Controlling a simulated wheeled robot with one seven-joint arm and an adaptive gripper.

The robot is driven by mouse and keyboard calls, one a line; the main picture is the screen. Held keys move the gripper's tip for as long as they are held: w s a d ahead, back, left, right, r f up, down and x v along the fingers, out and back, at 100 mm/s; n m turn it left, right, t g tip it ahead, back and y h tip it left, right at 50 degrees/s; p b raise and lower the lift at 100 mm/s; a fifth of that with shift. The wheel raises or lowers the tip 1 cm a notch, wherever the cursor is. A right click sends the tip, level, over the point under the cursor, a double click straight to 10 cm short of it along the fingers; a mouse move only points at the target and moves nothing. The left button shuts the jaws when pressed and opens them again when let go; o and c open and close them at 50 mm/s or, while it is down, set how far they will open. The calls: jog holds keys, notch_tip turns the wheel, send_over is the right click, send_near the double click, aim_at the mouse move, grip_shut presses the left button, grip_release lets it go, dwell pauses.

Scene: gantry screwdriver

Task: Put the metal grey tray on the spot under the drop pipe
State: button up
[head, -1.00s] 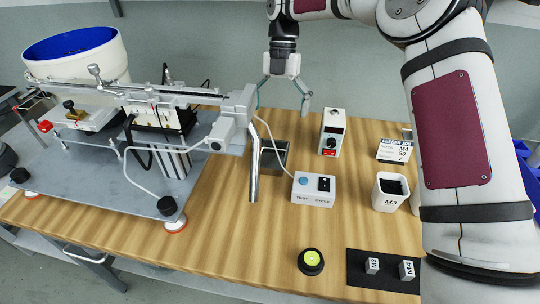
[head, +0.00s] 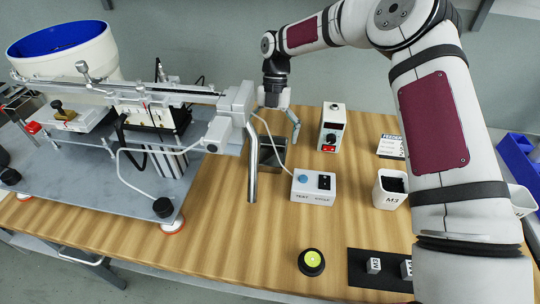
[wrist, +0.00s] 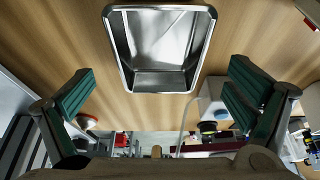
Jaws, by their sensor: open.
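The metal grey tray (head: 268,154) stands on the wooden table, partly hidden behind the drop pipe (head: 252,170) in the head view. In the wrist view the shiny, empty tray (wrist: 160,82) shows from above, near the top middle. My gripper (head: 279,122) is above and just behind the tray, its left finger partly hidden by the feeder. In the wrist view my gripper (wrist: 162,82) is open and empty, its fingers wide apart on either side of the tray and not touching it. No marked spot under the pipe can be made out.
A control box (head: 313,187) with a cable stands right of the tray, and a white device (head: 332,127) behind it. The screw feeder's metal base (head: 100,195) is at left. A white M3 bin (head: 390,190) is at right.

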aim_at(269, 160)
jog(key=x, duration=0.5)
jog(key=shift+w, duration=0.1)
jog(key=shift+f, duration=0.3)
dwell(0.5)
jog(key=c, duration=1.4)
